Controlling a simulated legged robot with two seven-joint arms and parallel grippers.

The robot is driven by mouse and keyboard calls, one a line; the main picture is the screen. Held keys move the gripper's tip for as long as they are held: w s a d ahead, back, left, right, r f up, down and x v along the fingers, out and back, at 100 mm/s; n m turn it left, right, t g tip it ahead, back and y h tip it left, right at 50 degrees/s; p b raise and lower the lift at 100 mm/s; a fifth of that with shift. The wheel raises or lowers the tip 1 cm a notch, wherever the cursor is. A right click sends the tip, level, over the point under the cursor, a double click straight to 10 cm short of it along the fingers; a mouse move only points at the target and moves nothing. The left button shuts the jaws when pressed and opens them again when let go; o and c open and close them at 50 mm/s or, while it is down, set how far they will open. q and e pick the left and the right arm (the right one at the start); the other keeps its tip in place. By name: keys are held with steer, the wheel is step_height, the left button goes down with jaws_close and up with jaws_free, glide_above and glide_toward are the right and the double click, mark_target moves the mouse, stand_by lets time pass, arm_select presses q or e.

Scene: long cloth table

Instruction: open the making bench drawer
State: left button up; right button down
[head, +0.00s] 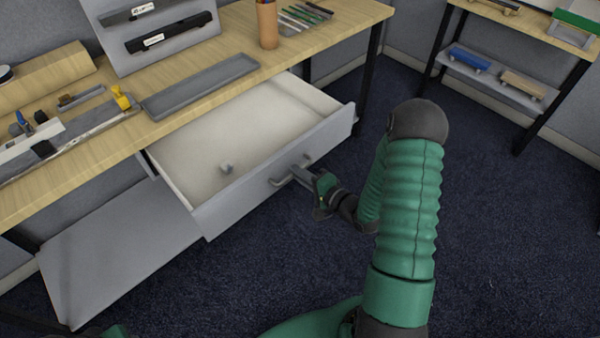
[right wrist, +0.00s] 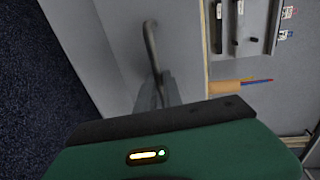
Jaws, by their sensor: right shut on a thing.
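The making bench (head: 90,155) has a wooden top and dark legs. My right gripper (head: 298,176) is shut on the bar handle (head: 280,182) at the drawer's front. In the right wrist view the handle (right wrist: 150,45) runs down between the fingers (right wrist: 155,95) against the grey drawer front (right wrist: 115,40). At the bottom left edge of the head view a bit of green shows; my left gripper is not seen.
On the bench top are a grey tray (head: 200,87), a pencil cup (head: 267,25), a yellow-handled tool (head: 121,98) and an upright tool panel (head: 155,35). A grey lower shelf (head: 120,250) is under the bench. A second table (head: 520,25) stands at the back right. The dark carpet (head: 490,230) is clear.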

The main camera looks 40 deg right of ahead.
steer(key=c, duration=1.6)
jaws_free()
steer(key=shift+a+f, duration=0.25)
steer(key=shift+a, duration=0.15)
steer(key=shift+o, duration=0.4)
steer(key=shift+w+r, duration=0.1)
steer(key=shift+d, duration=0.1)
steer(key=p+v, duration=0.2)
steer(key=v, duration=1.4)
steer(key=shift+s+d, duration=0.2)
steer(key=shift+s, duration=0.2)
